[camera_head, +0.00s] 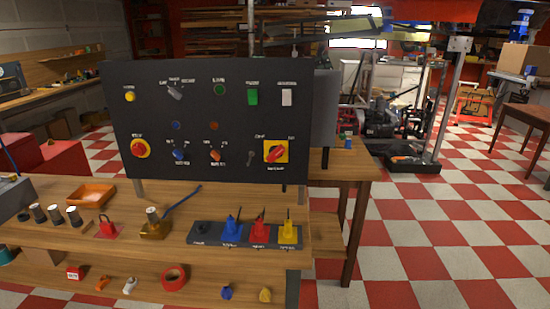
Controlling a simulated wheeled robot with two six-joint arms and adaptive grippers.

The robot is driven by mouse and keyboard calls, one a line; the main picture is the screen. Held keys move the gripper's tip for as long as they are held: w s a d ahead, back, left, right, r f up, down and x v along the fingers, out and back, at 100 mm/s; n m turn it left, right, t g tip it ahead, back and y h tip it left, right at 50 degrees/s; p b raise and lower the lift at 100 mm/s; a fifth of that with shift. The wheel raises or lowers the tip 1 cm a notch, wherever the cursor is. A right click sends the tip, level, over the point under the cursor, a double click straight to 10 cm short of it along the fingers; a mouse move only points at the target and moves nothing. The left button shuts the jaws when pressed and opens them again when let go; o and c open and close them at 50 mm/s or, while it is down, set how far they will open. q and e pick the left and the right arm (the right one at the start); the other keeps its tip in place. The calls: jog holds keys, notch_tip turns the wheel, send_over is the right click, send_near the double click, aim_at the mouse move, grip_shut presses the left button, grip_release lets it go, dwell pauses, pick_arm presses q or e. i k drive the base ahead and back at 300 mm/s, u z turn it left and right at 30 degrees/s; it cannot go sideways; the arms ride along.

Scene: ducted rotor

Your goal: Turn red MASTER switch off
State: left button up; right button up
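The red MASTER switch (275,152) is a red rotary handle on a yellow square plate, at the lower right of the black control panel (198,105). Its handle looks tilted, running from lower left to upper right. The small lettering around it is too blurred to read surely. A round red button on a yellow disc (140,148) sits at the panel's lower left. Neither of my grippers shows in the head view.
The panel stands on a wooden workbench (165,190) holding an orange tray (91,195), a brass padlock (154,226), a red padlock (108,228) and a dark strip with blue, red and yellow pieces (203,241). Checkered floor (430,235) is open at right.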

aim_at(276, 152)
jog(key=k, duration=0.65)
jog(key=z, duration=0.8)
jog(key=i, duration=1.35)
jog(key=u, duration=0.35)
